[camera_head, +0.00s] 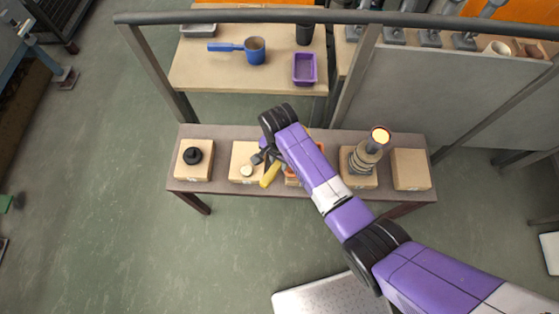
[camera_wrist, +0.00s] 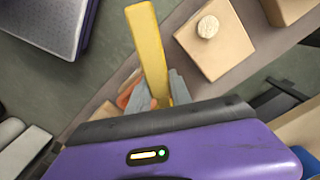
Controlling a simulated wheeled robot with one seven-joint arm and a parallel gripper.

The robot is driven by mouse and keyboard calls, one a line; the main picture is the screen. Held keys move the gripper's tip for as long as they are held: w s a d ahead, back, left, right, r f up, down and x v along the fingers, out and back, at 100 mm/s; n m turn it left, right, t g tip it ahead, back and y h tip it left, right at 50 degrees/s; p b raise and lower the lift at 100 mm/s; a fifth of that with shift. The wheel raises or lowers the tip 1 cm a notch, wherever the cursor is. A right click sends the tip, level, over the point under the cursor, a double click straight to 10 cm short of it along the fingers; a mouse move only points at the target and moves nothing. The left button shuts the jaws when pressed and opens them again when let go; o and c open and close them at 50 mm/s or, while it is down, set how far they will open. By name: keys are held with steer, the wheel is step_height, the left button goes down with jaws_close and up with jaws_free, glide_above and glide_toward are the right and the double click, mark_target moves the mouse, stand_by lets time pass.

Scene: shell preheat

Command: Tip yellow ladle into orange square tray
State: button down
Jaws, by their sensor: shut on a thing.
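The yellow ladle (camera_head: 270,175) is held by my gripper (camera_head: 263,157) above the bench. In the wrist view its long flat yellow handle (camera_wrist: 150,45) rises from between the grey fingers of my gripper (camera_wrist: 160,88), which are shut on it. The ladle's bowl is hidden, so I cannot tell its tilt or contents. Parts of an orange object, likely the orange square tray (camera_head: 291,180), show under and beside my arm. Most of it is hidden by the arm. A bit of orange (camera_wrist: 127,94) also shows beside the left finger in the wrist view.
The bench (camera_head: 222,137) carries wooden blocks. One holds a black object (camera_head: 193,156), one a pale round piece (camera_head: 246,171), one a coiled stand with a glowing top (camera_head: 379,136). Behind, a table holds a blue ladle (camera_head: 254,50) and a purple tray (camera_head: 304,69). A rail crosses above.

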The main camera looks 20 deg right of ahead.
steer(key=shift+f+b, duration=0.9)
steer(key=shift+f, duration=0.1)
steer(key=shift+t+y, duration=0.7)
steer(key=shift+w+a+r, duration=0.1)
steer(key=shift+w+r, duration=0.05)
steer(key=shift+w, duration=0.05)
steer(key=shift+s+t, duration=0.1)
steer(key=shift+t, duration=0.2)
steer(key=shift+f+t+y+b, duration=0.2)
steer(key=shift+t+y+b, duration=0.25)
steer(key=shift+t+y, duration=0.65)
steer(key=shift+t+y+b, duration=0.9)
steer(key=shift+b, duration=0.45)
steer(key=shift+t+y+b, duration=0.9)
steer(key=shift+t+b, duration=0.1)
steer(key=shift+b, duration=1.2)
steer(key=shift+s+r+t+y+b, duration=0.1)
steer(key=shift+r+t+y+b, duration=0.2)
steer(key=shift+b, duration=0.6)
